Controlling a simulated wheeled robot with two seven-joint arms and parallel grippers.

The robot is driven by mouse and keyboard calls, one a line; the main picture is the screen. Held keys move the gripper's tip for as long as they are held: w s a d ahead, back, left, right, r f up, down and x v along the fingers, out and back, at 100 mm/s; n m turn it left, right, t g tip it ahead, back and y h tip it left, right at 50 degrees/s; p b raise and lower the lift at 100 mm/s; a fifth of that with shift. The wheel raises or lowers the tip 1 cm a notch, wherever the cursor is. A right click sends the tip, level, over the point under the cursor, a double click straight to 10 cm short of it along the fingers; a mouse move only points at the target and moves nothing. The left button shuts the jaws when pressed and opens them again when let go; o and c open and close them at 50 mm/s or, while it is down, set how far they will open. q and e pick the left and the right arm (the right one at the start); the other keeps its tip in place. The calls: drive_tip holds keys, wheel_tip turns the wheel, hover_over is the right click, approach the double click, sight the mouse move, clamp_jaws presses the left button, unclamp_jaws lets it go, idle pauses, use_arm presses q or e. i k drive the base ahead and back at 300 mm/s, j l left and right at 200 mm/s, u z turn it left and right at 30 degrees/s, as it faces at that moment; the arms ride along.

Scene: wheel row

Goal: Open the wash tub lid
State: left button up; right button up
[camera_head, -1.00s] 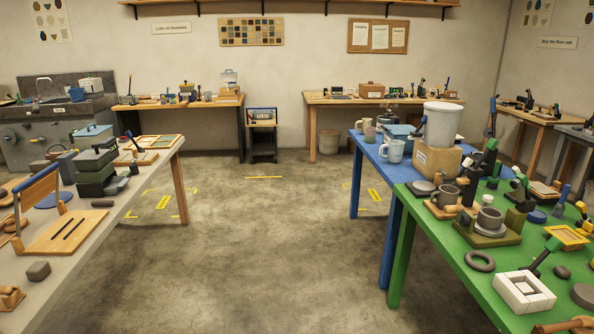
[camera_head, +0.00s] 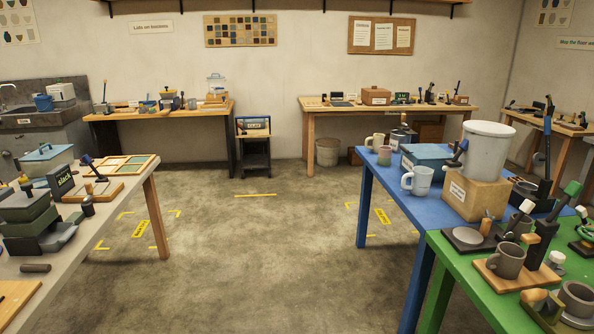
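I cannot tell for sure which container is the wash tub. A tub with a blue-teal lid and a handle on top (camera_head: 47,153) stands on the left table, its lid on. A blue box-like container (camera_head: 427,156) sits on the blue table, partly behind a pale mug. A white bucket (camera_head: 487,150) stands on a labelled wooden box on the blue table. Neither of my grippers shows in the head view.
The left table (camera_head: 120,213) and the blue table (camera_head: 373,168), with the green table (camera_head: 470,285) in front of it, flank a clear concrete floor aisle (camera_head: 260,260). A dark stand (camera_head: 254,150) and a bin (camera_head: 328,152) stand at the back wall. A sink (camera_head: 35,122) is far left.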

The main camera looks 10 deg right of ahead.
sight(421, 151)
drive_tip(key=i, duration=1.4)
drive_tip(key=i+z, duration=0.3)
drive_tip(key=i+j+z, duration=0.15)
drive_tip(key=i+z, duration=0.15)
drive_tip(key=i, duration=0.25)
drive_tip(key=i+j+z, duration=0.4)
drive_tip(key=i+z, duration=0.4)
drive_tip(key=i+j+z, duration=0.25)
drive_tip(key=z, duration=0.2)
drive_tip(key=i+j+z, duration=0.5)
drive_tip(key=k+l, duration=0.1)
